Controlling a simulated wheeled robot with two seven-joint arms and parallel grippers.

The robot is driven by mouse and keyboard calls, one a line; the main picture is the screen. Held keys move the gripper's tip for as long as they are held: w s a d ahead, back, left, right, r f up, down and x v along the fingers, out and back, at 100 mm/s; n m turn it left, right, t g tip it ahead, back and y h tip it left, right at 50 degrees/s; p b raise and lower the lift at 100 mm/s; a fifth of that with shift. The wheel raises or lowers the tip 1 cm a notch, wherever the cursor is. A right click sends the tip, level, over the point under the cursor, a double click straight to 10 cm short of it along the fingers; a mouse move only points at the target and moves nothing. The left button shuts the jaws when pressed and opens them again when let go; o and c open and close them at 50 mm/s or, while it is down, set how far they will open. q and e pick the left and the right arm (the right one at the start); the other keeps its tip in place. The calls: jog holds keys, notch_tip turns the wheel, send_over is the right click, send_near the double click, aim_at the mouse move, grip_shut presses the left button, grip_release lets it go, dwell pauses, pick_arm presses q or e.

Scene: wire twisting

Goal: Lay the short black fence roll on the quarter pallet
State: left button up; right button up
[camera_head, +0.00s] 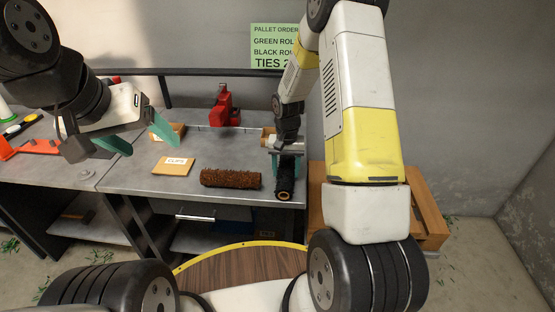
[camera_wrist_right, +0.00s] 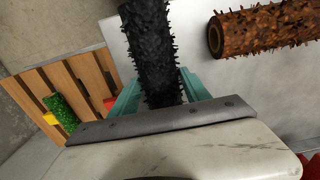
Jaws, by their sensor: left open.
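The short black fence roll (camera_head: 285,178) is at the right end of the grey bench, its end facing me. My right gripper (camera_head: 286,160) has its teal fingers closed on both sides of it. The right wrist view shows the black roll (camera_wrist_right: 154,50) between the fingers (camera_wrist_right: 155,88). I cannot tell whether it touches the bench. The wooden quarter pallet (camera_head: 430,205) stands right of the bench, partly hidden by my right arm. In the right wrist view, the pallet (camera_wrist_right: 82,72) carries a green roll (camera_wrist_right: 62,114). My left gripper (camera_head: 139,138) is open and empty above the bench.
A rusty brown roll (camera_head: 231,179) lies on the bench left of the black roll. Yellow (camera_wrist_right: 50,118) and red (camera_wrist_right: 109,103) pieces show at the pallet.

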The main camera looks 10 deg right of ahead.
jog(key=c, duration=0.9)
jog(key=shift+r, duration=0.1)
